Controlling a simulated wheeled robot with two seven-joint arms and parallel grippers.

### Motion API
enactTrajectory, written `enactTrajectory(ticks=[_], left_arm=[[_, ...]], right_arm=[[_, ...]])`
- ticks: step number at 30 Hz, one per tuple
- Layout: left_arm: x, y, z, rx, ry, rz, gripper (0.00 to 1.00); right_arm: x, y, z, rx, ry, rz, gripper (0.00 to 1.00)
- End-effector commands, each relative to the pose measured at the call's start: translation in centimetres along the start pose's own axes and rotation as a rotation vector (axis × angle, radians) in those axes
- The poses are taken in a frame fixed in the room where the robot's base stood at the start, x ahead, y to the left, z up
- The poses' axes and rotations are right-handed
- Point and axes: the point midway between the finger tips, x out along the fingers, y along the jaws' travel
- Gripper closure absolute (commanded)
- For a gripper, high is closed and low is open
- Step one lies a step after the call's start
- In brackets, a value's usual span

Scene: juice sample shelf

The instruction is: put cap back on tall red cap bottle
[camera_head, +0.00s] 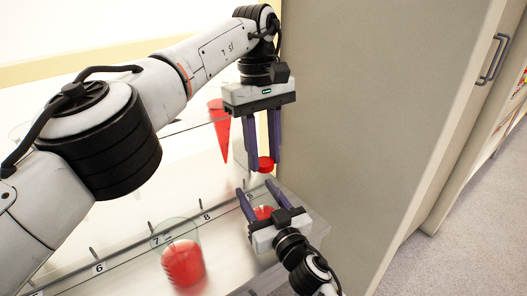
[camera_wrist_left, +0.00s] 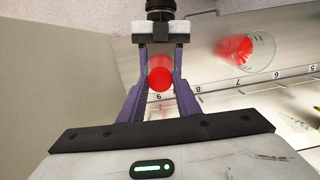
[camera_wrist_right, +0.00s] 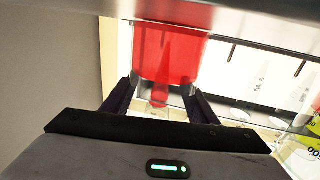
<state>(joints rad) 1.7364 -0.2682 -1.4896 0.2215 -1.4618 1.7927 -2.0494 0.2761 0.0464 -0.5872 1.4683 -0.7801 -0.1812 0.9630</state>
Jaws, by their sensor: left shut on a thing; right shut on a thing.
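My left gripper (camera_head: 264,166) is shut on a small red cap (camera_head: 265,164) and points down above the shelf. The cap also shows between its purple fingers in the left wrist view (camera_wrist_left: 160,79). Below it, my right gripper (camera_head: 255,187) is shut around a clear bottle with red content (camera_head: 263,212). This bottle fills the space between the fingers in the right wrist view (camera_wrist_right: 185,55). In the head view the cap appears above the bottle. The bottle's mouth is not clear, so I cannot tell whether the cap touches it.
A clear beaker of red liquid (camera_head: 183,264) stands near the number 7 on the shelf. A red cone-shaped thing (camera_head: 218,130) is behind my left gripper. A large beige cabinet panel (camera_head: 350,110) rises close on the right. The shelf's front edge runs just below.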

Motion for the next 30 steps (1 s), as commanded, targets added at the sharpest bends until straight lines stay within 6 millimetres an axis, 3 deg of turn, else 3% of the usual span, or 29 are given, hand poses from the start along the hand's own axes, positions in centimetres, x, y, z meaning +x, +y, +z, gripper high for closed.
enactTrajectory(ticks=[12,13,16,25,30], left_arm=[[-0.04,-0.07,0.05,0.057,-0.001,-0.006,0.94],[-0.04,-0.08,0.05,0.056,-0.001,-0.007,0.65],[-0.03,-0.07,0.05,0.056,-0.001,-0.006,0.51],[-0.04,-0.07,0.02,0.046,0.000,-0.006,0.52],[-0.41,-0.05,0.06,-0.096,0.006,-0.005,0.52]], right_arm=[[-0.03,-0.01,0.14,0.000,-0.003,0.000,1.00],[-0.03,0.00,0.14,0.000,-0.003,0.000,1.00],[-0.03,0.00,0.14,0.000,-0.003,0.000,1.00],[-0.03,0.00,0.13,0.000,-0.002,0.000,1.00],[-0.03,0.00,0.13,0.000,-0.002,0.000,1.00]])
